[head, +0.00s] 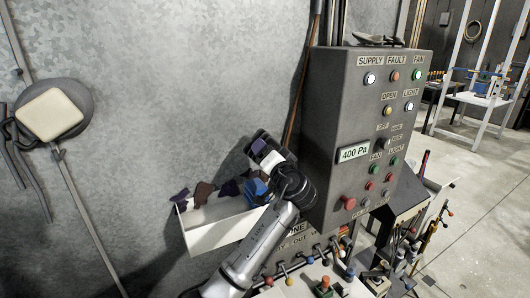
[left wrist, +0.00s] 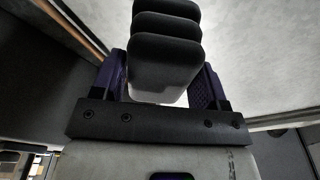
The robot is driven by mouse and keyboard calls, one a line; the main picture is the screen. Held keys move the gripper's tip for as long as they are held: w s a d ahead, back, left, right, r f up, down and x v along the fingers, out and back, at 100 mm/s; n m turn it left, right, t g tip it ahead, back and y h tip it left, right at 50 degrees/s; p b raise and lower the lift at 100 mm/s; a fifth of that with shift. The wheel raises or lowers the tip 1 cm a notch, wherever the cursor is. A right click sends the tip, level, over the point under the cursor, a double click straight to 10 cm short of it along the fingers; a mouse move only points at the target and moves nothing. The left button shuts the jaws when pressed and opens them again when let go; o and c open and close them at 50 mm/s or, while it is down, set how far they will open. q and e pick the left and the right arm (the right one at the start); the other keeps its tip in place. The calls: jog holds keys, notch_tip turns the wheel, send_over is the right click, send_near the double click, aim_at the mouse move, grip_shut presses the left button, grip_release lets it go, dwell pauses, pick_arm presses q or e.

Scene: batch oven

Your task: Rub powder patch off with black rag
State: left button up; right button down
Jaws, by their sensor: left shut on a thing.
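My left gripper (head: 262,148) is raised in front of the grey metal wall, above a white tray and left of the control panel. In the left wrist view, dark layered pads with rounded corners, which look like the folded black rag (left wrist: 166,50), sit between the purple fingers (left wrist: 160,85). The gripper is shut on it. In the head view the rag cannot be told apart from the dark gripper parts. I cannot make out a powder patch in either view. My right gripper is not in view.
The white tray (head: 215,235) on the wall holds several dark, brown and blue cloth-like pieces. The grey control panel (head: 350,110) juts out close right of my gripper. A round grey fitting with a cream square (head: 50,113) is at left. The wall between is mostly clear.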

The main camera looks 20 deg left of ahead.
pick_arm(q)
jog(key=shift+s+d, duration=0.1)
jog(key=shift+d, duration=0.05)
jog(key=shift+v, duration=1.3)
